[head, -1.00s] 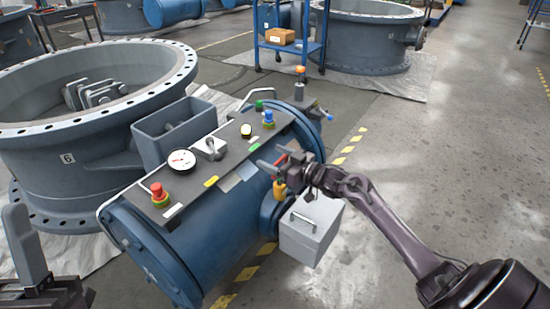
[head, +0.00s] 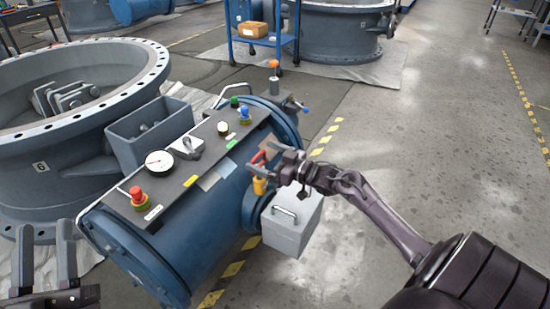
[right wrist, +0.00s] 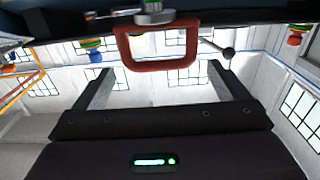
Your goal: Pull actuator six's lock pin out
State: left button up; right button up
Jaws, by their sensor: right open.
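Actuator six is the blue cylinder (head: 200,240) with a dark top panel, beside the grey valve marked 6 (head: 40,168). A red, loop-shaped handle (head: 259,157), seemingly the lock pin's, shows at the actuator's right side. My right gripper (head: 268,158) is open beside it. In the right wrist view the red handle (right wrist: 158,62) lies just ahead of and between the spread fingertips of my right gripper (right wrist: 160,75), with gaps on both sides. Its upper end meets a metal fitting (right wrist: 155,14). My left gripper (head: 44,232) is open and empty at lower left.
A yellow part (head: 259,185) hangs just below the red handle. A grey box with a handle (head: 290,225) sits close under my right wrist. The panel carries a red button (head: 137,194), a gauge (head: 159,162) and a blue knob (head: 244,113). The floor at right is clear.

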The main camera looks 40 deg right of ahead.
aim_at(258, 154)
pick_arm(q)
notch_tip(258, 154, down, 7)
jog(key=w+d+g+y, duration=0.1)
jog(key=g, duration=0.2)
jog(key=shift+w+g+y+p, duration=0.3)
jog(key=shift+p, duration=0.1)
pick_arm(e)
jog(key=v, duration=0.3)
jog(key=shift+s+d, duration=0.1)
